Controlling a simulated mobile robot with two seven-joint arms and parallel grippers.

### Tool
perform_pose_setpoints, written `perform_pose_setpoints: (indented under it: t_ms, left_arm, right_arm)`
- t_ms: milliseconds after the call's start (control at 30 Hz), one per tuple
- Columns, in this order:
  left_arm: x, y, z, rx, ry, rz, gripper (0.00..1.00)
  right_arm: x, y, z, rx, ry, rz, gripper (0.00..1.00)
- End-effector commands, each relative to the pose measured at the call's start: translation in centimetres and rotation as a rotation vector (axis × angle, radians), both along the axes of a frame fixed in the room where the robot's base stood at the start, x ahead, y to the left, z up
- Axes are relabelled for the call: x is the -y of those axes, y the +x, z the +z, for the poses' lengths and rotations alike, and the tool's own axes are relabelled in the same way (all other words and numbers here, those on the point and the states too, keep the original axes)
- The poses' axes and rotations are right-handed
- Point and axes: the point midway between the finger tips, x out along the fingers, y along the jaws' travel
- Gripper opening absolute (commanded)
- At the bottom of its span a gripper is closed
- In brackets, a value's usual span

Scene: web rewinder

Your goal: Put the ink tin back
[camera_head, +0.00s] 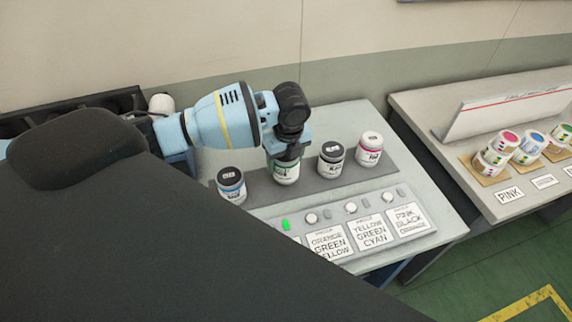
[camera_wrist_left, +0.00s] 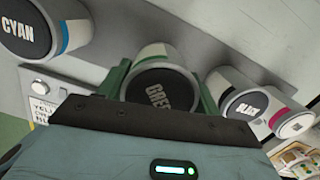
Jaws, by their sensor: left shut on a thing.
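My left gripper (camera_head: 287,158) points down in the row of tins, shut on the green ink tin (camera_head: 286,174), a white jar with a dark lid and green band. In the left wrist view, the green tin (camera_wrist_left: 160,90) sits between the two fingers, its lid facing the camera. The tin appears to stand on the dark strip (camera_head: 262,190), in line with the others; whether its base touches is unclear. The cyan tin (camera_head: 231,185) stands to its left, the black tin (camera_head: 331,160) and the pink tin (camera_head: 369,150) to its right. My right gripper is out of view.
A sloped panel with knobs, a lit green light (camera_head: 285,225) and several colour cards (camera_head: 370,233) lies in front of the tins. My dark body hides the lower left.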

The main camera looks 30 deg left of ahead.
Motion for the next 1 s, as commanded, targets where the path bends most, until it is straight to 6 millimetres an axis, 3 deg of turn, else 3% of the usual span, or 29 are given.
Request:
perform_pose_setpoints:
  t_ms: [100,333,767,800,933,1000]
  left_arm:
    - [-0.4,0.9,0.0,0.003,0.0,0.003,0.23]
    - [-0.4,0.7,-3.2,0.002,0.0,0.002,0.23]
    - [-0.3,0.7,-3.8,0.002,0.0,0.001,0.23]
    - [-0.4,0.7,-3.9,0.001,0.0,0.001,0.68]
    - [-0.3,0.7,-3.8,0.001,0.0,0.001,0.85]
    - [-0.4,0.7,-3.9,0.001,0.0,0.001,0.86]
  right_arm:
    - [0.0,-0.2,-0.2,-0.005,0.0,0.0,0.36]
    - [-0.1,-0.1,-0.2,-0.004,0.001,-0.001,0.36]
    - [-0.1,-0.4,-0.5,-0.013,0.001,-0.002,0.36]
    - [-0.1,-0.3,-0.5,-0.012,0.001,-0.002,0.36]
    - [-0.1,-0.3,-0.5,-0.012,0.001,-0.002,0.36]
    - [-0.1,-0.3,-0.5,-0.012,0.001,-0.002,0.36]
